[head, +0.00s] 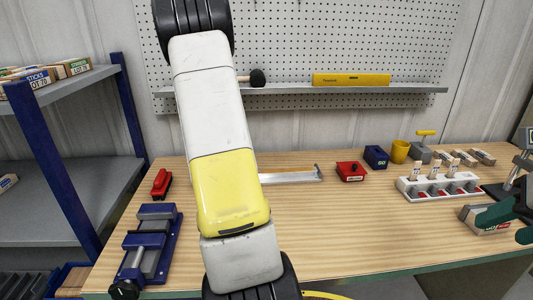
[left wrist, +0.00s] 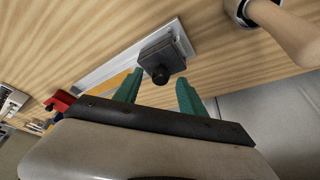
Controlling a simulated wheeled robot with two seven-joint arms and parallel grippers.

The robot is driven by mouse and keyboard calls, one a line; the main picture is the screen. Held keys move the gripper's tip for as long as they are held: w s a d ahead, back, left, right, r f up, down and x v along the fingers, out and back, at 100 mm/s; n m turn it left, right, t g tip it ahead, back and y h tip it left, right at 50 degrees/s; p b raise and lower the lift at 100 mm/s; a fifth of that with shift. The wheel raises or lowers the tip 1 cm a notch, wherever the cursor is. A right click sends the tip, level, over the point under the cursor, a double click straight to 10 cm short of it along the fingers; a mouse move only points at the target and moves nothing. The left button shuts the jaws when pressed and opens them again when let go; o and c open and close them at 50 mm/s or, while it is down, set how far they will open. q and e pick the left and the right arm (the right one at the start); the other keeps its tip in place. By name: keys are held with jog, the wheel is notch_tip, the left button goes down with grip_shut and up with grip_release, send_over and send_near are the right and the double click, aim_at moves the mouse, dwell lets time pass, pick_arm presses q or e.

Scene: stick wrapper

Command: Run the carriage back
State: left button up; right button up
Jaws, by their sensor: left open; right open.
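The carriage, a dark block with a round black knob (left wrist: 161,72), sits on a pale metal rail (left wrist: 110,67) in the left wrist view. In the head view, part of the rail (head: 292,177) shows on the bench; my left arm hides the rest of it and the carriage. My left gripper (left wrist: 158,80) is open, its teal fingers on either side of the knob's near side; I cannot tell if they touch it. In the head view my left gripper is hidden.
A white rack (head: 412,193) with several sticks stands at the right. A blue-grey vise (head: 150,240) is at the left. The front middle of the bench (head: 350,235) is clear.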

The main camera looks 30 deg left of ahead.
pick_arm(q)
jog(key=v, duration=0.8)
jog(key=shift+f, duration=0.1)
